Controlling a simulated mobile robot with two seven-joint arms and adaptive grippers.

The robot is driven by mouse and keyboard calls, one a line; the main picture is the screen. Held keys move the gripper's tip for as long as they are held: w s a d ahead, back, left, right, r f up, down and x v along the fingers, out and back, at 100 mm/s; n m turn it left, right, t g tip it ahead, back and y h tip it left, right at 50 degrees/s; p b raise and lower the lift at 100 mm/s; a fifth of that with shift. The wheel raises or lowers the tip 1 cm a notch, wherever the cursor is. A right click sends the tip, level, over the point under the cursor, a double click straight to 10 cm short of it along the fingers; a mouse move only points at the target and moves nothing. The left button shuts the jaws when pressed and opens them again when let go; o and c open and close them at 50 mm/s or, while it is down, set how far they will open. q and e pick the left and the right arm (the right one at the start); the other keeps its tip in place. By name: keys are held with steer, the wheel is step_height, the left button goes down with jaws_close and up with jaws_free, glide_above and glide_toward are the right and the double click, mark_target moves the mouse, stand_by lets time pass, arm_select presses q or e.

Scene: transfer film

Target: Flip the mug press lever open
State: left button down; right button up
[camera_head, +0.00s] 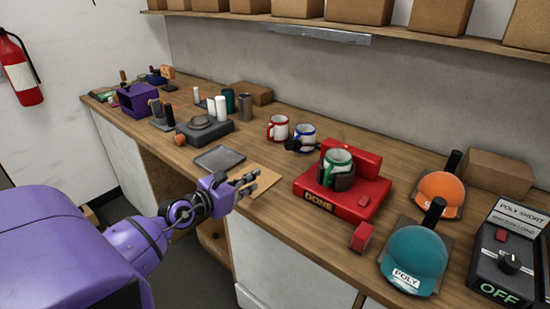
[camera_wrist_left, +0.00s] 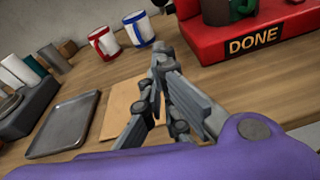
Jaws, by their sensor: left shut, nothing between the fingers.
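The mug press (camera_head: 335,200) is a red machine with a "DONE" panel on its front, right of centre in the head view. A white and green mug (camera_head: 338,162) sits in it with a dark wrap around its body. A black knob (camera_head: 293,145) shows at the press's left back; I cannot tell for sure that it is the lever. The red press's front corner also shows in the left wrist view (camera_wrist_left: 210,45). My left gripper (camera_head: 256,180) is shut and empty, above the counter left of the press and apart from it; its fingers also show in the wrist view (camera_wrist_left: 160,60).
A red-trimmed mug (camera_head: 278,128) and a blue-trimmed mug (camera_head: 304,136) stand behind. A grey tray (camera_head: 219,158) and a tan sheet (camera_head: 262,176) lie left. A small red block (camera_head: 361,237), teal heat press (camera_head: 415,258), orange press (camera_head: 440,193) and control box (camera_head: 505,260) stand right.

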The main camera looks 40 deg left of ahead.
arm_select(q)
steer(key=shift+d+f+m, duration=0.1)
steer(key=shift+f+m, duration=0.2)
steer(key=shift+s+d+r, duration=0.2)
steer(key=shift+d, duration=0.1)
steer(key=shift+w+f, duration=0.15)
steer(key=shift+w, duration=0.5)
steer(key=x, duration=0.8)
steer(key=shift+w+f, duration=0.25)
steer(key=r, duration=0.1)
steer(key=w+r+p, duration=0.1)
steer(key=r, duration=0.1)
steer(key=shift+w+d+r, duration=0.3)
steer(key=shift+d+r, duration=0.05)
steer(key=shift+r, duration=0.05)
steer(key=shift+w+d+p, duration=0.15)
steer(key=shift+p, duration=0.15)
arm_select(e)
steer(key=shift+s+d+r, duration=0.25)
steer(key=shift+s+r, duration=0.2)
steer(key=shift+w+d, duration=0.1)
steer(key=shift+d, duration=0.05)
